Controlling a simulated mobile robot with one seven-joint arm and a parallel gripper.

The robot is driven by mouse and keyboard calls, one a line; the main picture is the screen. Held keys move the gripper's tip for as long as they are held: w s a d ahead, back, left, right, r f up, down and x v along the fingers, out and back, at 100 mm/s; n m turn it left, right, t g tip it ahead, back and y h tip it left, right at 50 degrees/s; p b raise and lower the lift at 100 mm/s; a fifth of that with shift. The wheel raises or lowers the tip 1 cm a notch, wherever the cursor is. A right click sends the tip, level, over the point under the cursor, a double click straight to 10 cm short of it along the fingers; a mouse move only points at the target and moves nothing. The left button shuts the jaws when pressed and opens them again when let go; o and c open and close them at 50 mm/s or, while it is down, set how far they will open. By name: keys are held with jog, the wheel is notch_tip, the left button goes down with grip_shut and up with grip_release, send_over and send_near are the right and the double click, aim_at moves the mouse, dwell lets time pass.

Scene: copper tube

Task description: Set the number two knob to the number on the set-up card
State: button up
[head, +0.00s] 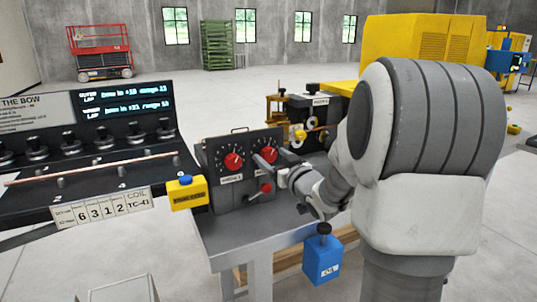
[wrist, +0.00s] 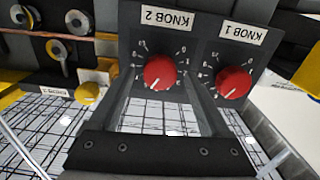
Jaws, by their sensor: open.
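The number two knob (head: 268,156) is the right red knob on the grey control box in the head view. In the wrist view, which is upside down, it is the left red knob (wrist: 160,72), under the KNOB 2 label. Its white pointer line points to the lower left there; the dial number at it is too small to read surely. My gripper (wrist: 164,88) is open, its fingers on either side of this knob; contact cannot be told. In the head view my gripper (head: 272,163) is at the same knob. The card (head: 103,208) reads 6 3 1 2, COIL TC-41; its small print is unreadable.
The number one knob (head: 233,161) sits close beside, left in the head view. Below is a small red-tipped lever (head: 265,188). A yellow box with a blue button (head: 187,192) stands left of the control box. A copper tube (head: 95,169) lies along the dark panel.

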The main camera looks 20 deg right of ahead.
jog(key=shift+w, duration=0.1)
jog(key=shift+c, duration=0.3)
grip_shut()
jog(key=shift+b, duration=0.4)
